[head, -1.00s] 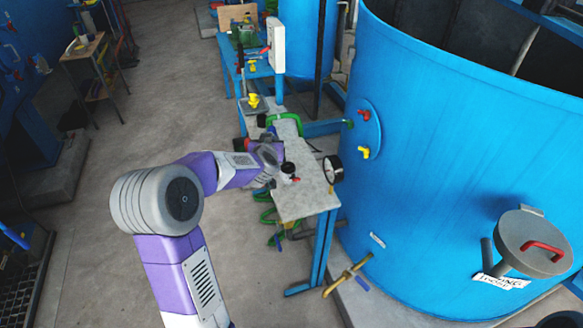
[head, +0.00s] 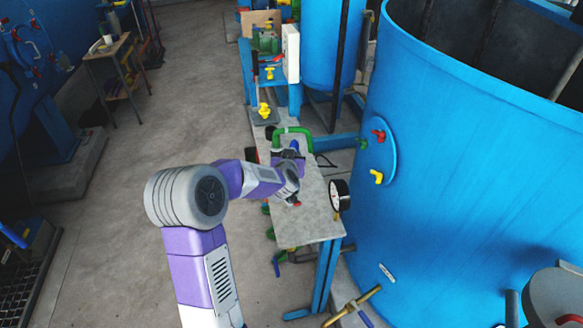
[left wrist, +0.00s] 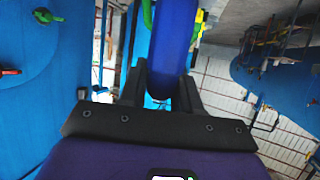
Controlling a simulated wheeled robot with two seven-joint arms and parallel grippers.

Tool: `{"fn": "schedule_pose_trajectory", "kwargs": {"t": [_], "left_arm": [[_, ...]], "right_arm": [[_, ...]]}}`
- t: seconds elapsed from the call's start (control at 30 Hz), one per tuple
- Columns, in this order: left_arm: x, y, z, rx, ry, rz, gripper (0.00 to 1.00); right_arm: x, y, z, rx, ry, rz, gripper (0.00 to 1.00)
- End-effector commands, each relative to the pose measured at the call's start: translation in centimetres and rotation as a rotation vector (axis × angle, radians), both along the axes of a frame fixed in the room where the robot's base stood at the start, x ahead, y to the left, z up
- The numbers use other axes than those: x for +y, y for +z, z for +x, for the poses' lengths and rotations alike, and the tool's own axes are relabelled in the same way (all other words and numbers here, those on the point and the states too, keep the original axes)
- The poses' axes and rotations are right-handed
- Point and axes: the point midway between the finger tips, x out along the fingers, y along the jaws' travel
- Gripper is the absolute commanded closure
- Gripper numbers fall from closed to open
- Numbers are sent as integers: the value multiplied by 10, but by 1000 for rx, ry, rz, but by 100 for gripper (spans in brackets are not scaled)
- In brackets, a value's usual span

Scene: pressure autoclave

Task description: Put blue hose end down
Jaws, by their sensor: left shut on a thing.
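My left gripper (head: 288,157) is over the far half of the grey-topped bench (head: 320,218) in the head view, partly hidden by its own arm. In the left wrist view its dark fingers (left wrist: 162,84) are shut on the blue hose end (left wrist: 174,38), a thick blue cylinder running up out of that picture. In the head view a small blue piece (head: 295,146) shows beside the gripper, near the bent green hose (head: 296,130). I cannot tell whether the hose end touches the bench top. My right gripper is not in view.
A large blue vessel (head: 465,190) with red and yellow valve handles stands right of the bench. A round gauge (head: 340,196) is at the bench's right edge. The near part of the bench top is clear. Another blue-legged bench with a white panel (head: 291,53) stands behind.

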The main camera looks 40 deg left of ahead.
Motion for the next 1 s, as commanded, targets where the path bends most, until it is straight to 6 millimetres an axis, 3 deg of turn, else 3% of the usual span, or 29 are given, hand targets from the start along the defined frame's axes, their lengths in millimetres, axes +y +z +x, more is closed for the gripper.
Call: {"fn": "schedule_pose_trajectory", "kwargs": {"t": [0.13,0.37,0.4,0.53,0.83,1.0], "left_arm": [[1,-26,0,3,1,0,100],[0,-26,0,-1,1,1,100],[0,-27,0,2,0,-1,62],[0,-27,0,2,0,-1,43],[0,-26,-1,2,0,-1,43],[-8,-18,-14,1,-1,2,43]], "right_arm": [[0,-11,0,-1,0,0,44],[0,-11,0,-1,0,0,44],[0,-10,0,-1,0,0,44],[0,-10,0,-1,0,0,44],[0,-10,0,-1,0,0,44],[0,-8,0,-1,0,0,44]]}}
